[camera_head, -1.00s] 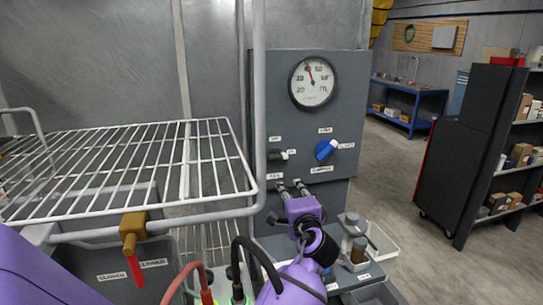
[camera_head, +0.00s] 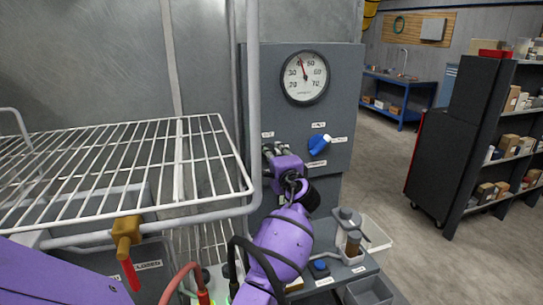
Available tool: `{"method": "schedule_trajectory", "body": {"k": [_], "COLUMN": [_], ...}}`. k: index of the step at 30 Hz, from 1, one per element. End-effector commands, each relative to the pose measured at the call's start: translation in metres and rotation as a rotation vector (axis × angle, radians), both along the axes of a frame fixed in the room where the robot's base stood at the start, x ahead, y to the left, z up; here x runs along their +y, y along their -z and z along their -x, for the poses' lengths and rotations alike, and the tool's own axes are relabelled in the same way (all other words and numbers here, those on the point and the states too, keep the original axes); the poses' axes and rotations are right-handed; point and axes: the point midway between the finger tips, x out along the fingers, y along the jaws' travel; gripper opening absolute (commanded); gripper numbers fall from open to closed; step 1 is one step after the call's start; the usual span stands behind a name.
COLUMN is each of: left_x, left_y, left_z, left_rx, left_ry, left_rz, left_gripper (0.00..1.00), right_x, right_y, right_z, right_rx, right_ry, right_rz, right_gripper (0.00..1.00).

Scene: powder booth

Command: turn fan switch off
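A grey control panel (camera_head: 344,100) stands in the middle of the view. A blue-and-white knob (camera_head: 320,144) sits on it, tilted, with small labels I cannot read. A small grey switch left of the knob, seen earlier, is now mostly hidden behind my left gripper. My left gripper (camera_head: 275,151) is in front of that spot, below and left of the blue knob. Its two grey fingertips look parted, one on each side of where the switch is; I cannot tell whether they touch it. My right gripper is not in view.
A round gauge (camera_head: 304,77) is above the knob. A wire rack (camera_head: 120,170) with a thick frame stands at left, close to my arm. A brass valve with a red handle (camera_head: 131,273) hangs below it. A small shelf with a cup and white tray (camera_head: 376,236) is below right.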

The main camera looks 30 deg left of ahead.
Motion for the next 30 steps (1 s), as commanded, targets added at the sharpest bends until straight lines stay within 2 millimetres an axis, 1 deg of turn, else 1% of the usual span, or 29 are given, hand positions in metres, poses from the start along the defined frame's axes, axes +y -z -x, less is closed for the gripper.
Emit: {"method": "schedule_trajectory", "body": {"k": [5,6,12,13,23,30], "left_x": [0.0,0.0,0.0,0.0,0.0,-0.001], "left_y": [0.001,0.001,0.001,0.001,0.002,0.004], "left_z": [0.0,0.0,0.0,0.0,0.0,-0.001], "left_rx": [0.001,0.001,0.0,0.001,-0.012,-0.089], "left_ry": [0.001,0.001,0.001,0.001,0.001,0.001], "left_rz": [0.001,0.001,0.0,0.001,0.012,0.079], "left_gripper": [0.29,0.28,0.01,0.0,0.0,0.0], "right_x": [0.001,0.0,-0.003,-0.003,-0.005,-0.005], "right_y": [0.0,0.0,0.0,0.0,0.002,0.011], "right_z": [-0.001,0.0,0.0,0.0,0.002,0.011], "right_rx": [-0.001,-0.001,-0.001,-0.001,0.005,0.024], "right_ry": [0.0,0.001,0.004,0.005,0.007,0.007], "right_rz": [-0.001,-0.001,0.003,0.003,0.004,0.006], "right_gripper": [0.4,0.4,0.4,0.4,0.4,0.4]}}
